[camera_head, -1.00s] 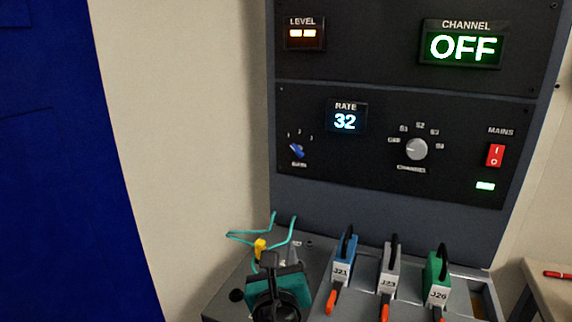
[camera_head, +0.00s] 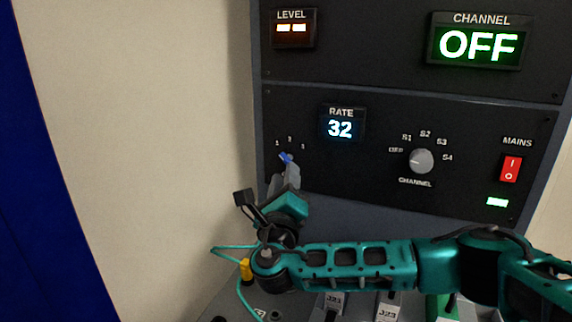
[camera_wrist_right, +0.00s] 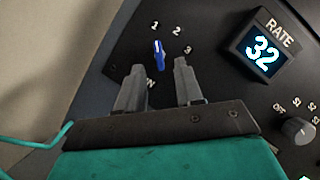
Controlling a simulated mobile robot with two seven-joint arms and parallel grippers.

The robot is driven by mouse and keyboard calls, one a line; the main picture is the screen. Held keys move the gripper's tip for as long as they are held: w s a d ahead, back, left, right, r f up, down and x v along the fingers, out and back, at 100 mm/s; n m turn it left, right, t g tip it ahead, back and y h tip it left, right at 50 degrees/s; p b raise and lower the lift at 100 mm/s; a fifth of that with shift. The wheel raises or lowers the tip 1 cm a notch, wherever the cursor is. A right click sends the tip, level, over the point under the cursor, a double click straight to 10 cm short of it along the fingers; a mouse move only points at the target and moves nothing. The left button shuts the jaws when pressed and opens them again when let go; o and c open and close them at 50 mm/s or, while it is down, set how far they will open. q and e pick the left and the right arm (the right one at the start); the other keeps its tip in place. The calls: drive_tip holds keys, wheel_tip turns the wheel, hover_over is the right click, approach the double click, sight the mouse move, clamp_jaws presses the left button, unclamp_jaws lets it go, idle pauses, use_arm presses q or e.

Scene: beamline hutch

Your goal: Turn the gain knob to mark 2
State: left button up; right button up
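The gain knob (camera_head: 286,158) is a small blue pointer knob at the left of the lower black panel, with marks 1, 2 and 3 above it. In the right wrist view the knob (camera_wrist_right: 159,57) has its pointer towards mark 1. My right gripper (camera_head: 289,168) is just in front of the knob, its arm coming in from the right. In the wrist view its two grey fingers (camera_wrist_right: 159,68) are apart, with the knob showing in the gap near their tips. Contact is not visible. The GAIN label is mostly hidden by a finger. My left gripper is not in view.
The channel knob (camera_head: 421,161) and red mains switch (camera_head: 510,169) are to the right on the same panel. The rate display (camera_head: 341,123) reads 32. A teal cable (camera_head: 232,251) and labelled plugs (camera_head: 334,304) are below, partly behind my arm.

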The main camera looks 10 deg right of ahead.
sight(287, 160)
drive_tip(key=x, duration=0.4)
drive_tip(key=shift+w+r, duration=0.1)
drive_tip(key=shift+w, duration=0.2)
clamp_jaws()
